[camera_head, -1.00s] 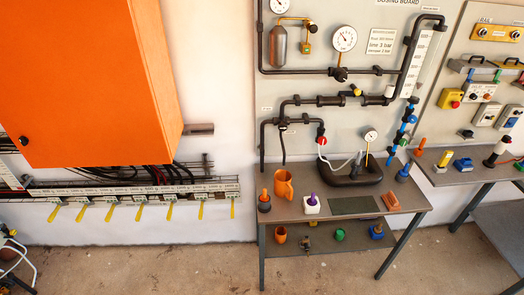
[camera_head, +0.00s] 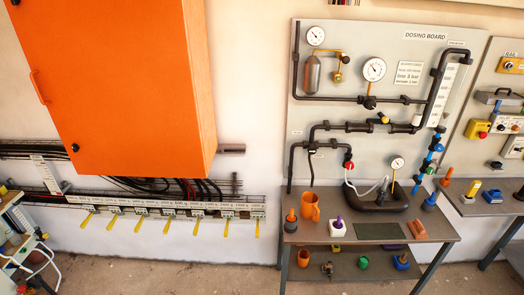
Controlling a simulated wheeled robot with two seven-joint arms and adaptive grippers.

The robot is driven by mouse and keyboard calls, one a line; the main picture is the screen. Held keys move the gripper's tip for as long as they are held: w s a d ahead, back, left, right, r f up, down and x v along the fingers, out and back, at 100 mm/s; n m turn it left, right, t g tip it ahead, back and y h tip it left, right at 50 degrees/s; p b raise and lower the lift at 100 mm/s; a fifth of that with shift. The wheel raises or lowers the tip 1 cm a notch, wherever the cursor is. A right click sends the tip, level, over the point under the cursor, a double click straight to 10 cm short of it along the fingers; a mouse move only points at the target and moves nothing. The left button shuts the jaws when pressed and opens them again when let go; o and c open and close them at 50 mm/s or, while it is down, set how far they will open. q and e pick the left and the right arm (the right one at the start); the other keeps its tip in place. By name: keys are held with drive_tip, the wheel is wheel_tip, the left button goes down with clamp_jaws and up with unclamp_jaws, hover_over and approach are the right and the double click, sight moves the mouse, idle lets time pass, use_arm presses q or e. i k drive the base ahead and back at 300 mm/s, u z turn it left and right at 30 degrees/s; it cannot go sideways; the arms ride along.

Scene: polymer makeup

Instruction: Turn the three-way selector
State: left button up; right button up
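Neither of my grippers is in the head view. I cannot tell for sure which part is the three-way selector. At the right edge, a control panel (camera_head: 460,108) carries a yellow box with a red button (camera_head: 477,129), a grey control box (camera_head: 508,124) with small knobs, and another pale box (camera_head: 514,147) partly cut off by the frame. These are too small to read any selector position. On the dosing board (camera_head: 392,150), the pipework has a red-handled valve (camera_head: 348,165) and a yellow-handled fitting (camera_head: 383,118).
A large orange cabinet (camera_head: 120,75) hangs at left above a row of yellow levers (camera_head: 170,225). A workbench (camera_head: 330,235) below the board holds an orange jug (camera_head: 309,206) and several small items. A second table (camera_head: 480,207) stands right. Bare floor (camera_head: 170,278) shows in front.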

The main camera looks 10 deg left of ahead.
sight(312, 150)
drive_tip(key=u, duration=0.25)
drive_tip(key=i, duration=0.95)
